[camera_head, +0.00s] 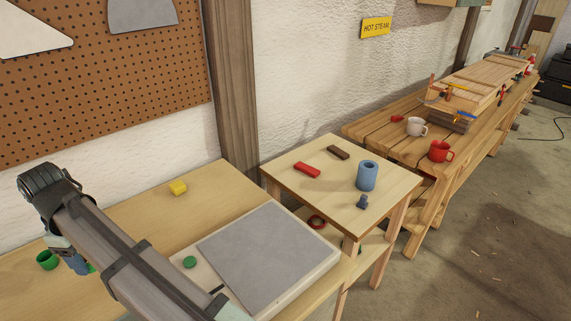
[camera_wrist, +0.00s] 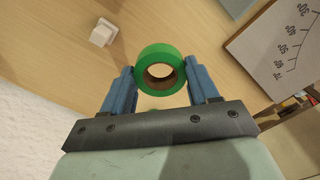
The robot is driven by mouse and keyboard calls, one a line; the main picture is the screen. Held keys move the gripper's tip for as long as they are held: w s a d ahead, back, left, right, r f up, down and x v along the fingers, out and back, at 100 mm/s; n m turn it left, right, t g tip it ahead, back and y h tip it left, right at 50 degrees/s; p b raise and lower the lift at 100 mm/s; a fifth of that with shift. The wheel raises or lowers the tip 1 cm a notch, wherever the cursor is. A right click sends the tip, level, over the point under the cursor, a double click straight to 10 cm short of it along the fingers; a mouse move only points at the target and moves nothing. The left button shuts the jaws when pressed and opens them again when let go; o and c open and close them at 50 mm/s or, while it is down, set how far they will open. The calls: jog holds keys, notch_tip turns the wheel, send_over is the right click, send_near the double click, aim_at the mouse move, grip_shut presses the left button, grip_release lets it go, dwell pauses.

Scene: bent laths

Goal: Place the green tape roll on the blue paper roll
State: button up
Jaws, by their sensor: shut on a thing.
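The green tape roll (camera_wrist: 162,52) is a ring with a brown core. My gripper (camera_wrist: 160,75) is shut on it, with one blue finger on each side. In the head view my gripper (camera_head: 80,265) is over the left bench, and only a small bit of green shows at its fingers. The blue paper roll (camera_head: 367,177) stands upright on the small square table, far to the right of my gripper. Its top, with a dark hole, is clear.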

jog(key=w+d+m, duration=0.3)
jog(key=w+d, duration=0.8)
jog(key=w, duration=0.5)
jog(key=m, duration=1.3)
send_near(369, 165)
jog(key=shift+s+f, duration=0.15)
jog(key=shift+f, duration=2.9)
jog(key=shift+f, duration=0.1)
jog(key=o, duration=1)
jog(key=shift+o, duration=0.2)
